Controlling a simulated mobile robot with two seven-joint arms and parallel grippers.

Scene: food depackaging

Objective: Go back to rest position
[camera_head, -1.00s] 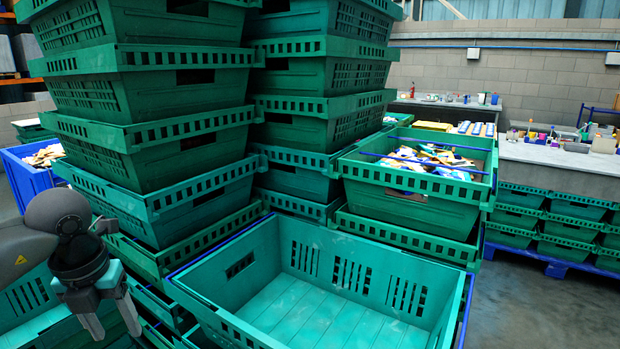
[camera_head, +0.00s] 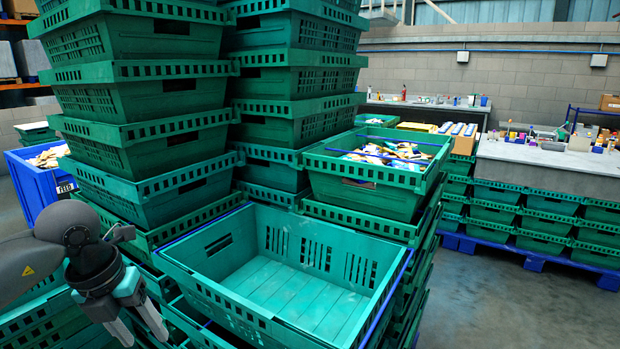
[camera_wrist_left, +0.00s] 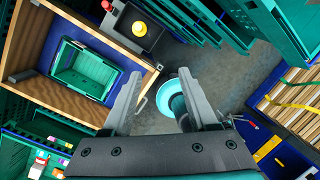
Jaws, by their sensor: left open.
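My left gripper (camera_head: 146,337) hangs at the lower left of the head view, fingers pointing down and apart. It is in front of the tall stack of green crates (camera_head: 150,128) and left of an empty green crate (camera_head: 232,307). In the left wrist view the left gripper (camera_wrist_left: 158,77) is open with nothing between its fingers. Beyond them lie grey floor and a teal crate (camera_wrist_left: 62,72) on a wood-edged surface. My right gripper is not in view.
A crate of packaged food (camera_head: 365,171) stands behind the empty crate. A blue bin (camera_head: 38,190) holds food at the far left. A grey counter (camera_head: 550,160) with small items stands over stacked crates at right. Grey floor (camera_head: 490,300) is clear at lower right.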

